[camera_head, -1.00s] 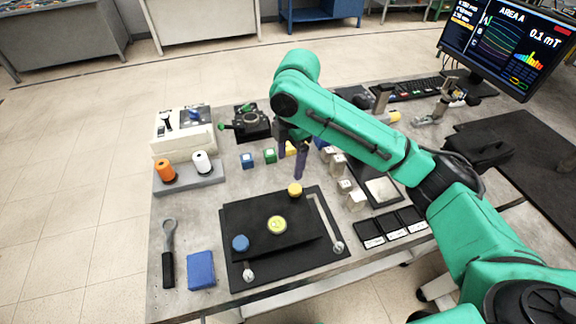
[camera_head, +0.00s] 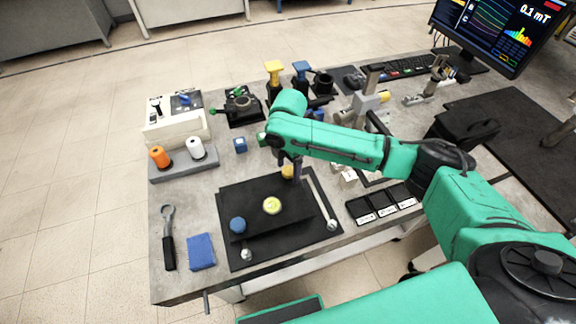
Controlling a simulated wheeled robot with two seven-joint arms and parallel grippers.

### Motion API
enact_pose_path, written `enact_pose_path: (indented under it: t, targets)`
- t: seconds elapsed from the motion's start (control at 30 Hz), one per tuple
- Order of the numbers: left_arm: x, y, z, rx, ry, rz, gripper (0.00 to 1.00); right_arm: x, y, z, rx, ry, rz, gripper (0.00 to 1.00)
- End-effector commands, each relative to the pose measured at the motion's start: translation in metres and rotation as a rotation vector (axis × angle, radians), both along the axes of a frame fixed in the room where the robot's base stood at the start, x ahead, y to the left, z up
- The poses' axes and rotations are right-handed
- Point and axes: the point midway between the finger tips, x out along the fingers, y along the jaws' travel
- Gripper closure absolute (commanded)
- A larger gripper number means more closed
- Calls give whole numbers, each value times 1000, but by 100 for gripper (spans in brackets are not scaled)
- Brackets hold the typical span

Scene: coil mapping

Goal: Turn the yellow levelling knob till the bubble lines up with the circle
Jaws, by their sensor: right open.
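The yellow levelling knob (camera_head: 287,172) stands at the back right of a black levelling plate (camera_head: 284,215). My right gripper (camera_head: 290,168) is over it, pointing down and open, with its dark fingers at the knob and partly hiding it. I cannot tell if they touch it. A round yellow-green bubble level (camera_head: 271,206) sits in the middle of the plate. The bubble and its circle are too small to read. A blue knob (camera_head: 238,225) is at the plate's front left. My left gripper is not in view.
A blue block (camera_head: 201,251) and a wrench (camera_head: 168,238) lie left of the plate. Orange (camera_head: 160,157) and white (camera_head: 196,148) spools stand on a grey holder behind. Black trays (camera_head: 383,206) lie to the right, and a monitor (camera_head: 495,32) stands at the back right.

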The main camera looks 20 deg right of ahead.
Motion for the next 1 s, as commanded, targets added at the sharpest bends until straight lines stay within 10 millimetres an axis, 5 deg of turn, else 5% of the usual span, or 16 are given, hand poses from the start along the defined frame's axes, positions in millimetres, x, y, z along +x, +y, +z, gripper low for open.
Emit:
enact_pose_path:
  t: [0.13, 0.33, 0.67, 1.0]
  targets:
    - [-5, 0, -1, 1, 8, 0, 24, 0, 0, 0, 0, 0, 0, 27]
    - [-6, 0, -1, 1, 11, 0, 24, 0, 0, 1, 0, 0, 0, 100]
    - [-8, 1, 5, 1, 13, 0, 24, 0, 0, 3, 1, 0, -31, 100]
    - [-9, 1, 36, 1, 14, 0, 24, 1, 1, 7, 4, 6, -226, 100]
